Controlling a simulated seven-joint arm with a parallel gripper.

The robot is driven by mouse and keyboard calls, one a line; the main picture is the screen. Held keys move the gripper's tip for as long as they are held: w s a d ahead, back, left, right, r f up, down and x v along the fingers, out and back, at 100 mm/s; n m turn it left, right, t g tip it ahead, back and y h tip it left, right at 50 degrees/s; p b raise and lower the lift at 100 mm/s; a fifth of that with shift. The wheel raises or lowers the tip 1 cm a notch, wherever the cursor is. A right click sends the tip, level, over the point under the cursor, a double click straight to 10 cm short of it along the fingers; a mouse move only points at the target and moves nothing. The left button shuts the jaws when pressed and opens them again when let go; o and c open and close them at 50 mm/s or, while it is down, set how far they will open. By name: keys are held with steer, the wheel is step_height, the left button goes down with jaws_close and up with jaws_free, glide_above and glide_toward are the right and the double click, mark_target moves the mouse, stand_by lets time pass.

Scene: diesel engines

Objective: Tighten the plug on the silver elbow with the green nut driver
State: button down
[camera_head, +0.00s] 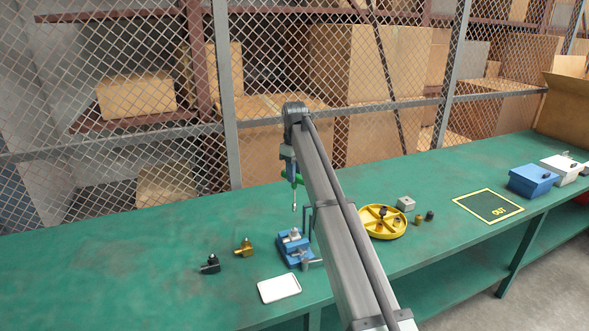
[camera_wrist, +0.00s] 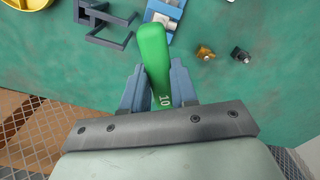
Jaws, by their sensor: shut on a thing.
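My gripper (camera_head: 290,176) is shut on the handle of the green nut driver (camera_wrist: 153,50), which is marked 10. In the head view the driver's metal shaft (camera_head: 294,198) points down, its tip apparently above and apart from the blue vise (camera_head: 296,254). A silver piece (camera_head: 293,236), apparently the silver elbow, sits in the vise; its plug is too small to make out. In the wrist view the handle stands between both fingers of my gripper (camera_wrist: 158,82); the shaft is hidden, and the vise shows partly at the top (camera_wrist: 160,12).
A brass fitting (camera_head: 244,247) and a black fitting (camera_head: 210,264) lie left of the vise. A white tray (camera_head: 279,288) lies in front. A grey bracket (camera_wrist: 104,22) stands beside the vise. A yellow divided tray (camera_head: 384,232), an OUT mat (camera_head: 480,204) and a blue box (camera_head: 535,181) are right.

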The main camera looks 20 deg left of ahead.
mark_target(294, 188)
steer(key=shift+f, duration=3.75)
steer(key=m, duration=1)
steer(key=shift+f+m, duration=0.1)
steer(key=shift+m, duration=0.2)
steer(key=m, duration=0.4)
steer(key=shift+m, duration=1.1)
steer(key=shift+f+m, duration=0.1)
steer(key=shift+m, duration=1.5)
